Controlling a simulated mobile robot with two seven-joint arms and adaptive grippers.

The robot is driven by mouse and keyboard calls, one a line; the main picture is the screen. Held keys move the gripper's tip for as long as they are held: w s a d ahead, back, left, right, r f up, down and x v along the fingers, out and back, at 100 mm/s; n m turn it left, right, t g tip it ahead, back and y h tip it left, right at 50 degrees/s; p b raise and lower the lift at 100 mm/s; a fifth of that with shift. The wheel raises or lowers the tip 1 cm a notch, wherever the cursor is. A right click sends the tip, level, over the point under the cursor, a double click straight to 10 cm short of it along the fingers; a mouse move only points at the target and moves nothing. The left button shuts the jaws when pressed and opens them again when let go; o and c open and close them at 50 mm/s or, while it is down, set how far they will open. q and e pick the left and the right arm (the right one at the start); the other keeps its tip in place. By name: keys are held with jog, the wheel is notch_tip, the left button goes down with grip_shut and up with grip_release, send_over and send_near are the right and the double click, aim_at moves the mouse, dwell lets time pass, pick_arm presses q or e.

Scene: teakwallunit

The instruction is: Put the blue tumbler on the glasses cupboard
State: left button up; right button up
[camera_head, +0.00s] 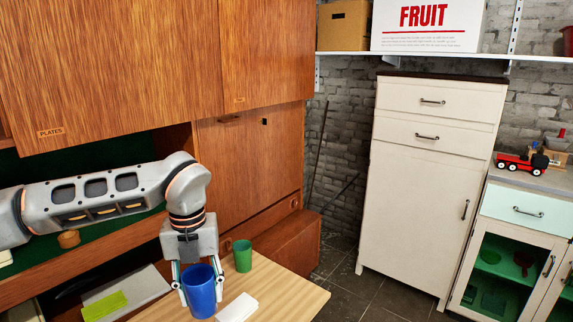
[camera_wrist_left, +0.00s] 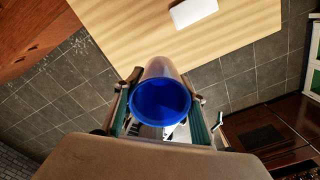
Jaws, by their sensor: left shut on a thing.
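The blue tumbler (camera_head: 199,292) is upright at the near left part of the light wooden table (camera_head: 273,285). My left gripper (camera_head: 199,279) points down and is shut on it, one finger on each side. In the left wrist view the tumbler's open blue mouth (camera_wrist_left: 160,99) shows between the fingers (camera_wrist_left: 160,116). I cannot tell whether its base touches the table. Teak upper cupboards fill the upper left. One door (camera_head: 105,65) is labelled PLATES; the label on the door beside it (camera_head: 262,50) is too small to read. My right gripper is not in view.
A green tumbler (camera_head: 243,256) stands on the table just right of my left gripper. A white flat item (camera_head: 238,308) lies in front of it. A tall cream cabinet (camera_head: 425,175) and a glass-doored cabinet (camera_head: 520,212) stand at the right. Dark floor (camera_head: 350,291) is clear between.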

aim_at(190, 308)
pick_arm(q)
jog(key=m, duration=0.4)
jog(key=s+a+m, duration=0.1)
jog(key=shift+s+f+m, duration=0.1)
jog(key=shift+f+m, duration=0.3)
jog(key=m, duration=0.3)
jog(key=s+a+m, duration=0.1)
jog(key=m, duration=0.1)
jog(key=shift+f, duration=0.35)
jog(key=s+a+f+m, duration=0.1)
jog(key=s+a+m, duration=0.1)
jog(key=m, duration=1.2)
jog(key=s+a+f+m, duration=0.1)
jog(key=s+m, duration=0.3)
jog(key=m, duration=0.9)
jog(key=shift+a+f+m, duration=0.3)
jog(key=shift+a+m, duration=0.1)
jog(key=shift+a, duration=0.35)
